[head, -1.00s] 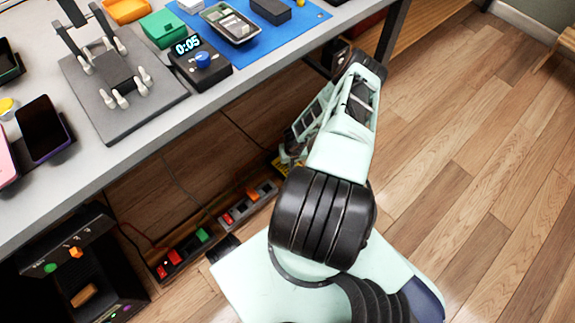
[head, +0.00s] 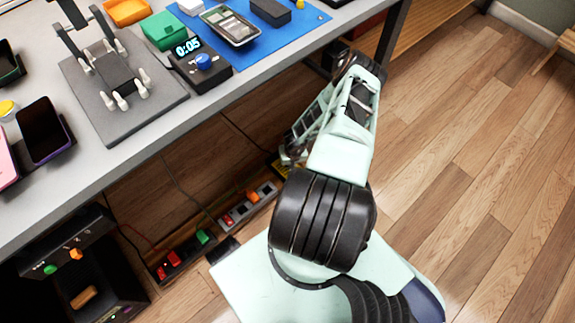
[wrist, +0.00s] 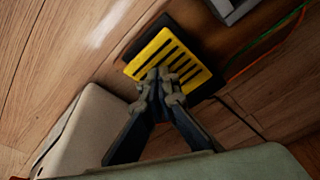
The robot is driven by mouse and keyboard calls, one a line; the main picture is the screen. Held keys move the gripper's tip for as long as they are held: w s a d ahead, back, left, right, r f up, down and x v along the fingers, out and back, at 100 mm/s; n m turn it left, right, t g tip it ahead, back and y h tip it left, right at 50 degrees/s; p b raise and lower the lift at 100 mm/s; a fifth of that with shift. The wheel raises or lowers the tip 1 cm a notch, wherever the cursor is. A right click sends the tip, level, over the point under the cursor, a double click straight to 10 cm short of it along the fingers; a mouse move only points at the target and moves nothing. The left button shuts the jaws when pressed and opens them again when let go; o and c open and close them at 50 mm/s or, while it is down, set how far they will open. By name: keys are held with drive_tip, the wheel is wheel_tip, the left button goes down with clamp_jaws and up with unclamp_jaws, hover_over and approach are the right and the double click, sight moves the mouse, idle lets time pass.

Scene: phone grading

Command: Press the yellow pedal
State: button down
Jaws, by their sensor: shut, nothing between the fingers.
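The yellow pedal (wrist: 183,55) has black slots and a dark base, and lies on the wooden floor. My gripper (wrist: 160,76) is shut and empty, with its fingertips over the lower left part of the pedal in the wrist view. I cannot tell whether the fingertips touch it. In the head view only a small yellow corner of the pedal (head: 280,168) shows beside my arm under the table. My gripper is reaching down there too, mostly hidden by my own arm.
Power strips (head: 248,204) with red, orange and green parts lie on the floor left of the pedal. Cables run near the pedal (wrist: 262,52). The grey table (head: 150,130) overhangs this area. The floor (head: 480,170) to the right is clear.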

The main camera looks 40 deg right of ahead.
drive_tip(key=shift+f+b, duration=1.45)
drive_tip(key=shift+f, duration=0.1)
wheel_tip(320, 180, up, 8)
drive_tip(key=p, duration=0.6)
drive_tip(key=shift+r, duration=0.15)
